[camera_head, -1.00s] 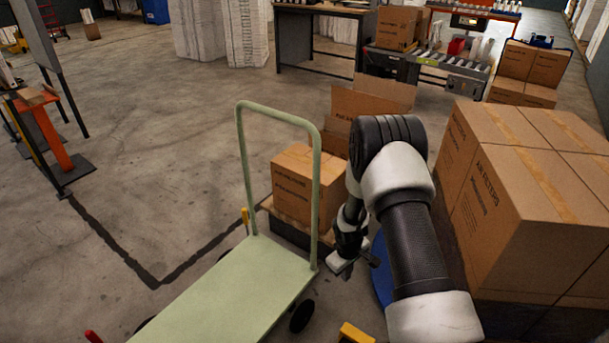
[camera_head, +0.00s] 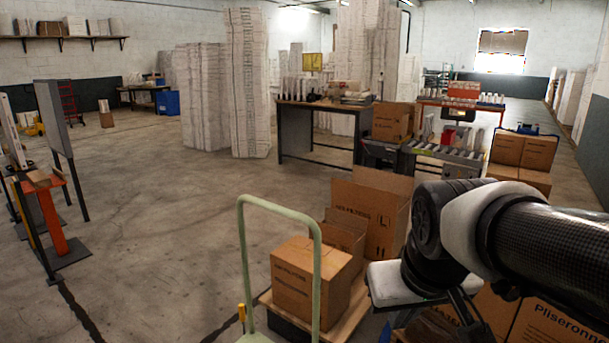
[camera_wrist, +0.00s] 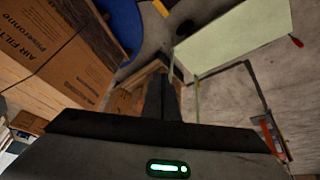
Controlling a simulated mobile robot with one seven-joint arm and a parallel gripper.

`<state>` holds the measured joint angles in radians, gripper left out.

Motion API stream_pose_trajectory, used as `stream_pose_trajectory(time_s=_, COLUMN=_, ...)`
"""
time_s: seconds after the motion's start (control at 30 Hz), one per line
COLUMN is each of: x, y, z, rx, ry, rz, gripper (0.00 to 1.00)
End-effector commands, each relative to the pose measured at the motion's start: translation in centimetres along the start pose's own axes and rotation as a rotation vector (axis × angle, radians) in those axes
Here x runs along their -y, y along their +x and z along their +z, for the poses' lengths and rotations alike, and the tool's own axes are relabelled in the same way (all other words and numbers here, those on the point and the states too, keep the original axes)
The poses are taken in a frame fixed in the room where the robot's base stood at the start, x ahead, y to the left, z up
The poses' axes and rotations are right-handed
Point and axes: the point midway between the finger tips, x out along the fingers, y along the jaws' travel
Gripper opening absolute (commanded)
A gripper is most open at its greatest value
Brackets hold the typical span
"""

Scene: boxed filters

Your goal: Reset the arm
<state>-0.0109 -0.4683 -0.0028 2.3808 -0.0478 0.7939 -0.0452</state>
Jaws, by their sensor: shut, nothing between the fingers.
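My arm (camera_head: 440,225) reaches in from the right edge of the head view, bent above the cardboard boxes. In the wrist view my gripper (camera_wrist: 161,76) points down toward the floor area, with its dark fingers together and nothing between them. The fingers appear over or near an open cardboard box beside the cart, but the distance below them is unclear. In the head view the fingertips cannot be made out clearly among the dark arm parts.
A pale green cart (camera_head: 241,270) stands left of my arm; its platform shows in the wrist view (camera_wrist: 235,40). A closed carton (camera_head: 308,283) sits on a wooden pallet. Large stacked cartons (camera_wrist: 75,40) lie close to the gripper. Open floor (camera_head: 150,210) extends left.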

Motion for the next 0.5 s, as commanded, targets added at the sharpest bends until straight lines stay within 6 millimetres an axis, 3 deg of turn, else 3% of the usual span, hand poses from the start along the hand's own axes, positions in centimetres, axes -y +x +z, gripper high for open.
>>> stream_pose_trajectory(time_s=0.1, x=0.3, y=-2.0, z=2.1, rx=-0.028, ry=0.035, rz=-0.008, gripper=0.00)
stream_pose_trajectory(time_s=0.33, x=1.0, y=-4.2, z=5.8, rx=-0.064, ry=0.091, rz=-0.027, gripper=0.00)
stream_pose_trajectory(time_s=0.4, x=0.8, y=-6.6, z=4.4, rx=-0.057, ry=0.089, rz=-0.027, gripper=0.00)
stream_pose_trajectory(time_s=0.5, x=0.7, y=-8.4, z=3.5, rx=-0.056, ry=0.088, rz=-0.027, gripper=0.00)
